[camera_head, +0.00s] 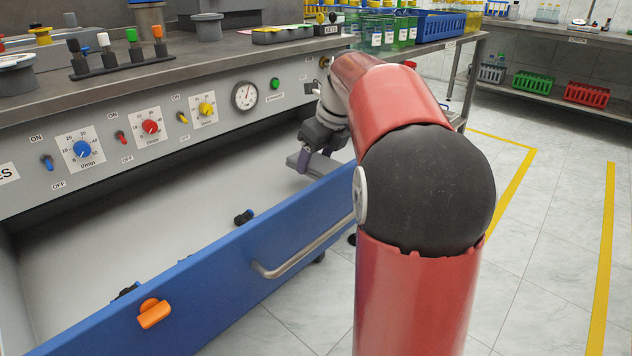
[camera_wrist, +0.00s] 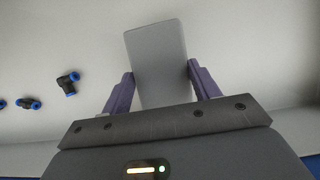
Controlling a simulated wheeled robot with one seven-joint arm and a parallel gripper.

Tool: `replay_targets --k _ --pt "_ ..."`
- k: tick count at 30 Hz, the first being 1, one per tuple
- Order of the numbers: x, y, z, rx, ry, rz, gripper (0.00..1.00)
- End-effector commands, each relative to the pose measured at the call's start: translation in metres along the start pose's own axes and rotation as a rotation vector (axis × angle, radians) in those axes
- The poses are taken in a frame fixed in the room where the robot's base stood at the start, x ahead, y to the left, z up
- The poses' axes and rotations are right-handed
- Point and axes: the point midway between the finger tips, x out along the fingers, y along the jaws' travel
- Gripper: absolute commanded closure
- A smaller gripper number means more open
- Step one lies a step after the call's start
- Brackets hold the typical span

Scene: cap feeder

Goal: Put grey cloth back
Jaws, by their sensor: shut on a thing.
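My gripper (camera_wrist: 160,88) is shut on a flat grey block-like thing, which I take as the grey cloth (camera_wrist: 157,50). Its two purple fingers press on the sides of it. In the head view my gripper (camera_head: 311,160) is over the right end of an open drawer with a blue front (camera_head: 235,255), and the grey cloth (camera_head: 322,165) shows between the fingers, above the drawer floor. My red arm hides part of the drawer's right end.
Several black fittings with blue ends lie in the drawer, one (camera_head: 244,217) near the front wall and one (camera_wrist: 68,84) left of my gripper. An orange clip (camera_head: 154,313) sits on the drawer front. The panel with knobs (camera_head: 150,127) stands behind the drawer. A blue crate (camera_head: 441,25) stands on the counter.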

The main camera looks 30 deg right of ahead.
Motion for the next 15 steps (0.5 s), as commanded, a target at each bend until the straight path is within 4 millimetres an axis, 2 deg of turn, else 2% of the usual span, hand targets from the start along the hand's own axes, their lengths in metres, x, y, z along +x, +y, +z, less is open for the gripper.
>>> replay_targets --k 5,11,15 --pt "0.012 0.0 -0.005 0.0 0.001 0.001 0.57" --pt "0.04 0.0 -0.017 0.0 0.001 0.001 0.57" --pt "0.043 0.0 -0.018 -0.001 -0.001 0.0 0.57"
